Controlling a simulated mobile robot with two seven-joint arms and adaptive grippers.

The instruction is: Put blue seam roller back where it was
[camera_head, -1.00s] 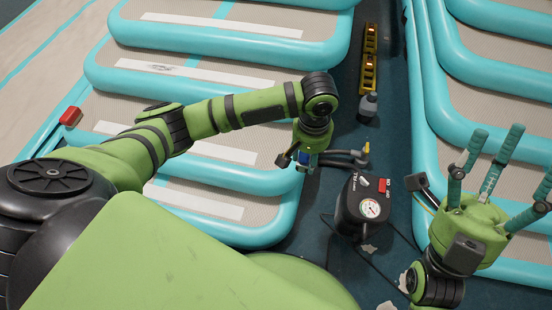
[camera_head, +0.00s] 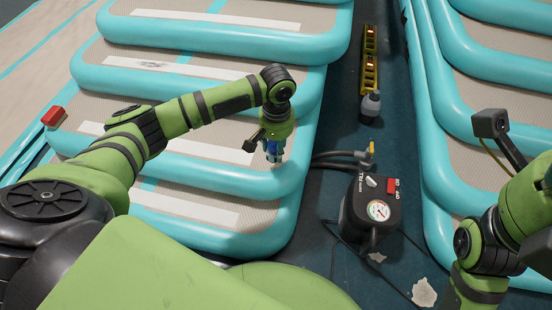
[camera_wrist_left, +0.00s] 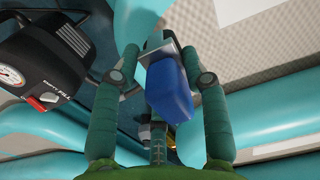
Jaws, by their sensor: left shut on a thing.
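The blue seam roller (camera_wrist_left: 168,90) is in my left gripper (camera_wrist_left: 161,66). In the left wrist view, its blue block lies between the green fingers, with a grey metal part beyond it. In the head view, my left gripper (camera_head: 273,152) points down over the turquoise-edged inflatable section left of the dark aisle; only a little blue shows there. The roller's far end is hard to make out. My right arm (camera_head: 525,205) is at the right edge, and its fingers are out of the picture.
A black pump (camera_head: 368,213) with a gauge and hoses stands in the aisle (camera_head: 335,115). Behind it are a grey bottle (camera_head: 370,107) and a yellow level (camera_head: 370,62). A red block (camera_head: 53,117) lies at the far left. Inflatable sections line both sides.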

